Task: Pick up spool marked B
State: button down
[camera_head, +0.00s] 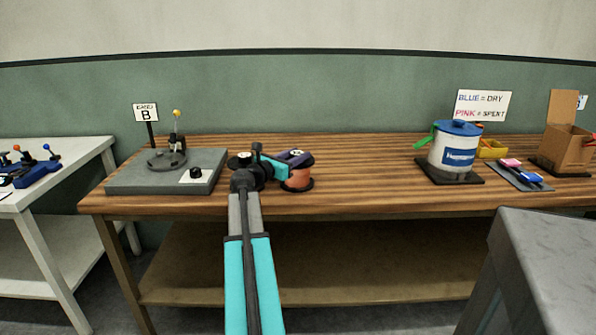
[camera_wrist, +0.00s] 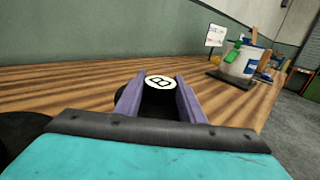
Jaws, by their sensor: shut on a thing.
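The spool marked B (camera_wrist: 160,83) has a white top label with a black B, seen in the wrist view between the purple jaws. In the head view this spool (camera_head: 297,181) shows copper-orange winding and a dark lower flange. My gripper (camera_head: 297,158) is over its top and shut on it; the jaws (camera_wrist: 161,95) lie on both sides of the label. The spool looks upright at the front of the wooden bench, and I cannot tell whether its base touches the wood. Its top is partly hidden by the jaws in the head view.
A dark round item with a pale label (camera_head: 238,160) sits partly behind my arm. Left is a grey plate (camera_head: 125,182) with a post fixture and a "B" sign (camera_head: 146,113). The bench middle is clear.

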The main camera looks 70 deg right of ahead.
jog(key=shift+r, duration=0.2)
notch_tip(320, 180, up, 18)
jog(key=p, duration=0.2)
jog(key=shift+p, duration=0.3)
dwell(0.4)
